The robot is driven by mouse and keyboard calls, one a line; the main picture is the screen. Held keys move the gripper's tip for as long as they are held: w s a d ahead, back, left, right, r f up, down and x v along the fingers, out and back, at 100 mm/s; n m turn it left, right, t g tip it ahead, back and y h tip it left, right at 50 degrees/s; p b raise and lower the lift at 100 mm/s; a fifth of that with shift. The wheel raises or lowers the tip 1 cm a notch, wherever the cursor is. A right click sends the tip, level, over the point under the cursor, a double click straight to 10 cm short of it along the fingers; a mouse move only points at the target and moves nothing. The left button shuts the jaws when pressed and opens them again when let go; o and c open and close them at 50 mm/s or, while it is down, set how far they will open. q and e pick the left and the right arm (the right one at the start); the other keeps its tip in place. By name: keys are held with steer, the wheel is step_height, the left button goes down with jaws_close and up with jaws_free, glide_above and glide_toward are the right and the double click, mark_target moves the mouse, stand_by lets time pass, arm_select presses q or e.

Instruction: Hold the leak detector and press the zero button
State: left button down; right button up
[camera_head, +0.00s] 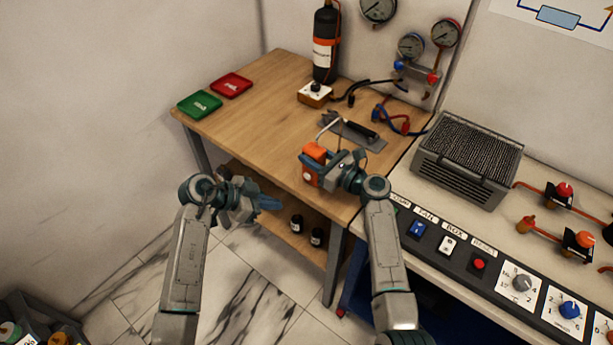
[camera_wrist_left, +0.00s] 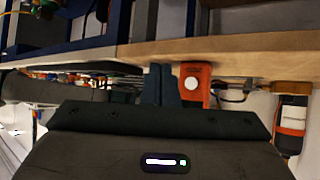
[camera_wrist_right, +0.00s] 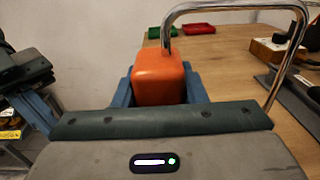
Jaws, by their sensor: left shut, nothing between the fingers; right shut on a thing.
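The leak detector is an orange box (camera_head: 315,152) with a bent metal tube, above the near part of the wooden workbench. My right gripper (camera_head: 318,167) is shut on it; the right wrist view shows the orange body (camera_wrist_right: 160,78) between the fingers. A round white button (camera_wrist_left: 193,83) shows on the detector's orange face (camera_wrist_left: 204,72) in the left wrist view. My left gripper (camera_head: 272,203) is shut and empty, lower and left of the detector, beside the bench's front edge. Its closed fingers (camera_wrist_left: 160,84) appear just left of the button in the left wrist view, apparently without contact.
Green (camera_head: 199,104) and red (camera_head: 231,85) trays lie at the bench's far left. A black bottle (camera_head: 325,45) and a small box with a knob (camera_head: 315,94) stand at the back. A control panel (camera_head: 455,245) is at the right.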

mark_target(308, 176)
arm_select(q)
steer(key=shift+w+d, duration=0.9)
steer(key=shift+w, duration=0.25)
steer(key=shift+w+d, duration=0.95)
steer(key=shift+w, duration=0.25)
steer(key=shift+w+d, duration=0.9)
steer(key=shift+w, duration=0.25)
steer(key=shift+w+d, duration=0.25)
steer(key=shift+w, duration=0.05)
steer(key=shift+w+d, duration=0.25)
steer(key=shift+w, duration=0.1)
stand_by(0.6)
steer(key=shift+s+a, duration=0.55)
steer(key=shift+s, duration=0.15)
